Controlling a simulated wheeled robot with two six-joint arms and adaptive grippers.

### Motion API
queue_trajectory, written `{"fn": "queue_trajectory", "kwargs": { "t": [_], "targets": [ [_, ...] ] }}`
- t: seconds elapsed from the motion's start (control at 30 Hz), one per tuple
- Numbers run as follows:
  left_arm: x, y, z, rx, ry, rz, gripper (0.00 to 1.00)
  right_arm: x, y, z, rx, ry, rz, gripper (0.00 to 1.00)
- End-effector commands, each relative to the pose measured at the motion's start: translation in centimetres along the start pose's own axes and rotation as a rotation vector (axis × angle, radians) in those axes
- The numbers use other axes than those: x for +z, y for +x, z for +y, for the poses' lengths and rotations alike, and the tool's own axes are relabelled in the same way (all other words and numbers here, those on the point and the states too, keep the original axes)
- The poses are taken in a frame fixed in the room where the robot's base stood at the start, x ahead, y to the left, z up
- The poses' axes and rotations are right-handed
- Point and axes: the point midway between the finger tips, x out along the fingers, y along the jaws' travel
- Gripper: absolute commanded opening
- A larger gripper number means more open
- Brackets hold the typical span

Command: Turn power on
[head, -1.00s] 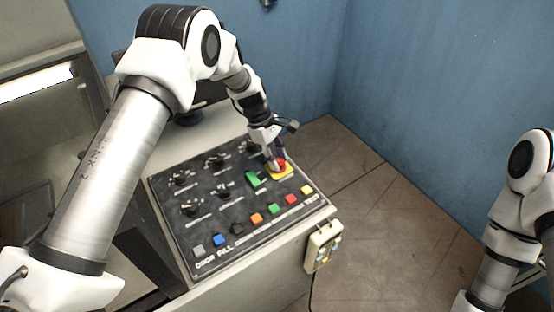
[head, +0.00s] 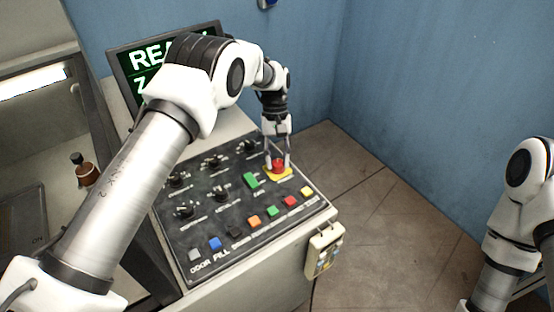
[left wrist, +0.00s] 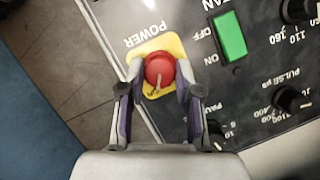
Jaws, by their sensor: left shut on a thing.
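The red power knob (head: 278,166) sits on a yellow square plate (head: 288,175) at the far right of the black control panel (head: 225,224). It also shows in the left wrist view (left wrist: 160,68), beside the word POWER. My left gripper (head: 277,164) points down over the panel and is shut on the red knob, one finger on each side. My right arm stands at the right edge of the head view; its gripper is out of the picture.
A monitor (head: 124,62) behind my left arm shows large letters, partly hidden. A green fan switch (head: 251,180) is close beside the knob. Several coloured buttons line the panel's front edge. A small pendant (head: 324,250) hangs on the bench side.

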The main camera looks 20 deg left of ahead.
Motion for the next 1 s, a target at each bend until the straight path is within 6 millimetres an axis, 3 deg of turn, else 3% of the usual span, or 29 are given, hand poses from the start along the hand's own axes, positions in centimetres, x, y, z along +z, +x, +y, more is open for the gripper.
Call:
{"fn": "queue_trajectory", "kwargs": {
  "t": [0.33, 0.8, 0.83, 0.9, 1.0],
  "targets": [
    [0.05, 0.46, 0.01, -0.055, 0.123, -0.007, 0.0, 0.0, 0.43, 0.0, 0.0, 0.0, 0.0, 0.4],
    [0.05, 0.38, 0.03, -0.06, 0.139, -0.006, 0.0, 0.0, 0.43, 0.0, 0.0, 0.0, 0.0, 0.4],
    [0.05, 0.38, 0.03, -0.06, 0.139, -0.006, 0.37, 0.0, 0.43, 0.0, 0.0, 0.0, 0.0, 0.4],
    [0.05, 0.36, 0.04, -0.06, 0.139, -0.005, 0.58, 0.0, 0.43, 0.0, 0.0, 0.0, 0.0, 0.4],
    [0.03, 0.24, 0.06, -0.059, 0.139, -0.003, 0.58, 0.0, 0.42, 0.0, 0.0, 0.0, 0.0, 0.4]
  ]
}}
